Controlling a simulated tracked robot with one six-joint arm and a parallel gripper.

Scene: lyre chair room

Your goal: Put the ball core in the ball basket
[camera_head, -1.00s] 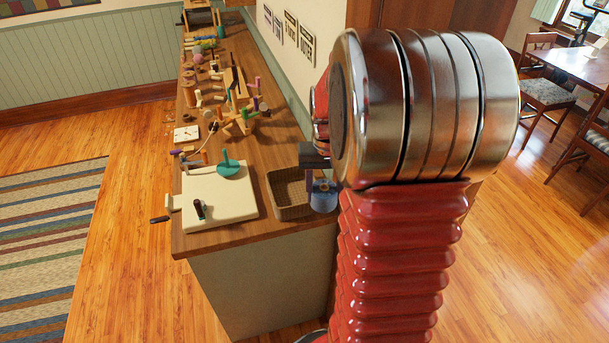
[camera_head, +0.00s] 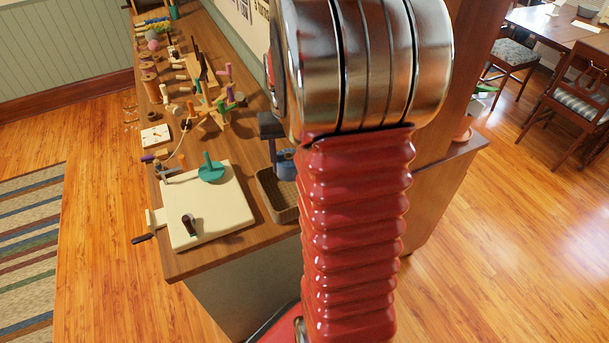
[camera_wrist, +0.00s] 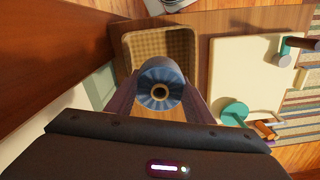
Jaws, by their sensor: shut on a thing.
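The ball core appears as a blue, ribbed round piece with a tan hole (camera_wrist: 160,86) in the wrist view. My gripper (camera_wrist: 160,98) has its two fingers closed on its sides. The ball basket (camera_wrist: 128,50) is a woven, rectangular tray, and the core overlaps its lower part in this view. In the head view the basket (camera_head: 268,200) stands on the counter, right of a cream board. The blue core (camera_head: 286,164) shows beyond its far right corner, partly hidden by my arm. The core's height over the basket is hard to tell.
The cream board (camera_head: 225,222) carries a teal knobbed disc (camera_head: 211,171) and a dark-handled piece (camera_head: 189,223). Wooden toys and spools crowd the counter (camera_head: 188,262) farther back. A wall runs close along its right side. The open floor lies to the left.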

